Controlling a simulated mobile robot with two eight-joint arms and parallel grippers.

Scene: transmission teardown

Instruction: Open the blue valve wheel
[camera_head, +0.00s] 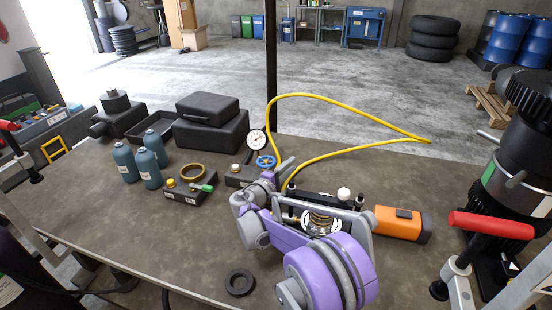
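The blue valve wheel (265,162) is a small wheel on a dark block (240,177) on the workbench, just below a round white pressure gauge (257,140). My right arm, purple and grey, reaches in from the bottom. Its gripper (279,171) is close beside the wheel, on its right and near side. The fingertips are small and overlap the fittings behind them, so I cannot tell whether they touch the wheel or how far apart they are. My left gripper is not in view.
A yellow hose (350,105) loops behind the wheel.

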